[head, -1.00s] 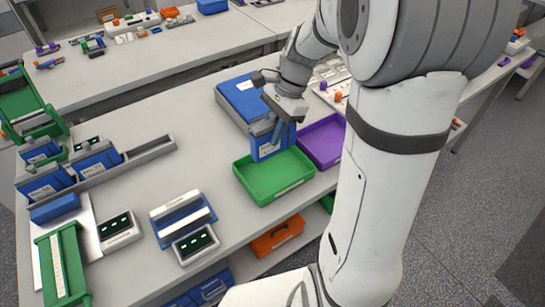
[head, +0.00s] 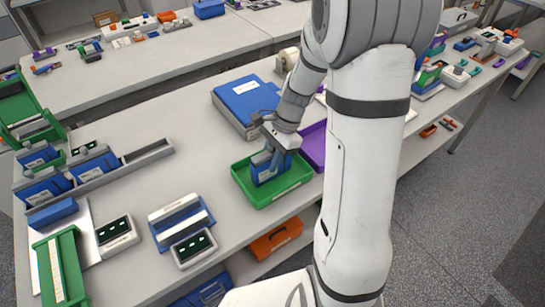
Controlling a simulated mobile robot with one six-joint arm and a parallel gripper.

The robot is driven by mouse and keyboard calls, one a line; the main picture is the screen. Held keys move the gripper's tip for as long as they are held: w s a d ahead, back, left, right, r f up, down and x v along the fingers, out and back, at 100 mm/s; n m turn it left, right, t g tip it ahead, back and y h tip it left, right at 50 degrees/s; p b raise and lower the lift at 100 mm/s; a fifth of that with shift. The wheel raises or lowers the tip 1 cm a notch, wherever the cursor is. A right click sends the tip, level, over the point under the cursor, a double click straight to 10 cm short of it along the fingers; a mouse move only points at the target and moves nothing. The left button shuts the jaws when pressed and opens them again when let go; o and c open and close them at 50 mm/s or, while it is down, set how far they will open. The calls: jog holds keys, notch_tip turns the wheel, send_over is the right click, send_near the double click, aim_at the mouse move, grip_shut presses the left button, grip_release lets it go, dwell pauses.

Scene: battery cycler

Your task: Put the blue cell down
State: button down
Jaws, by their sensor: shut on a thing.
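The blue cell (head: 264,172) is a blue block that stands upright at the green tray (head: 281,194), within its rim. My gripper (head: 271,150) is over the tray and shut on the top of the cell. The cell's lower end is inside the tray outline, but I cannot tell whether it touches the tray floor. Other blue cells (head: 41,189) stand in the grey rack at the left.
A purple tray (head: 314,147) lies just right of the green tray, partly hidden by my arm. A large blue binder-like box (head: 246,102) lies behind. Small display units (head: 193,245) stand front left. The table middle is clear.

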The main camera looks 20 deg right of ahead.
jog(key=shift+f, duration=0.1)
jog(key=c, duration=1.2)
grip_release()
jog(key=shift+o, duration=0.2)
jog(key=v, duration=1.2)
jog(key=shift+s+a+r+n, duration=0.15)
jog(key=shift+s+r+n, duration=0.05)
jog(key=shift+r+n, duration=0.1)
jog(key=s+a+r+n+t+h, duration=0.1)
jog(key=s+n+t+h, duration=0.1)
jog(key=s+n, duration=0.5)
jog(key=s+a+r+n+t+h, duration=0.1)
jog(key=s+a+n+t+h, duration=0.1)
jog(key=s+n, duration=0.4)
jog(key=shift+s+a+r+n, duration=0.2)
jog(key=shift+s+r+n, duration=0.15)
jog(key=shift+s, duration=0.7)
